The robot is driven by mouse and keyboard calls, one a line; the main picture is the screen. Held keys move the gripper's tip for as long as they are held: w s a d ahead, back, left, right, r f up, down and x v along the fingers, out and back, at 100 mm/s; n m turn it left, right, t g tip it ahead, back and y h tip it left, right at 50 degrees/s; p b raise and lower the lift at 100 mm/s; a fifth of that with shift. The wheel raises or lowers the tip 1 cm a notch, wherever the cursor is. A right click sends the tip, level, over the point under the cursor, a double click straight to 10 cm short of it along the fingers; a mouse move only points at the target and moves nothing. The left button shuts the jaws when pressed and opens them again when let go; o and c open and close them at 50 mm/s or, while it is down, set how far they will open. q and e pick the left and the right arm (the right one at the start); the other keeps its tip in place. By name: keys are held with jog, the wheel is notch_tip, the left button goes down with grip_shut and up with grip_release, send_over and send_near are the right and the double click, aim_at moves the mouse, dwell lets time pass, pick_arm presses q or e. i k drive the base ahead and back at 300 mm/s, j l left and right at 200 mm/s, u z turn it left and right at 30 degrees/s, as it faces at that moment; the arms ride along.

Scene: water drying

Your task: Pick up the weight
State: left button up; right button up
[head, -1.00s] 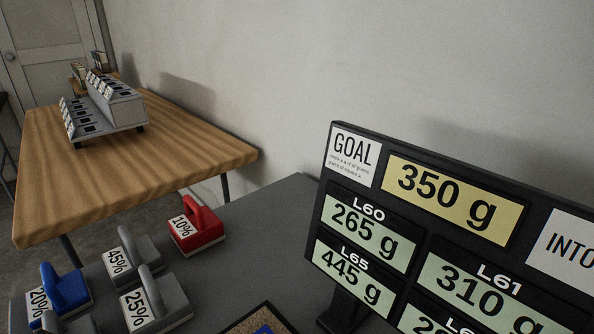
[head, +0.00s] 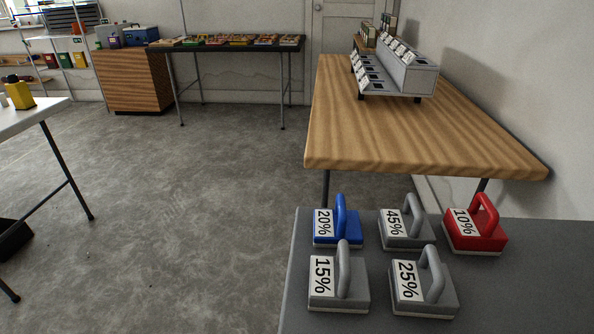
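Several handled weights with percent labels stand on a dark grey table at the lower right of the head view. The back row has a blue one marked 20% (head: 348,232), a grey one marked 45% (head: 418,236) and a red one marked 10% (head: 482,236). The front row has a grey one marked 15% (head: 355,292) and a grey one marked 25% (head: 437,297). All stand upright with their handles up. Neither of my grippers is in view.
The dark grey table (head: 300,290) borders a wooden table (head: 420,148) bearing a grey stepped rack (head: 408,72). A white table (head: 40,112) stands at the left. A dark bench (head: 235,47) and a wooden cabinet (head: 135,83) stand at the back. The grey floor (head: 200,200) between is clear.

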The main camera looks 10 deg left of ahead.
aim_at(329, 226)
jog(key=i+j+z, duration=0.8)
jog(key=j+z, duration=0.25)
jog(key=i+j+z, duration=0.15)
jog(key=j+z, duration=0.2)
jog(key=j, duration=0.15)
jog(key=i+j+z, duration=0.1)
jog(key=j+z, duration=0.25)
jog(key=j, duration=0.15)
jog(key=j+z, duration=0.35)
jog(key=j, duration=0.2)
jog(key=j+z, duration=0.35)
jog(key=j, duration=0.15)
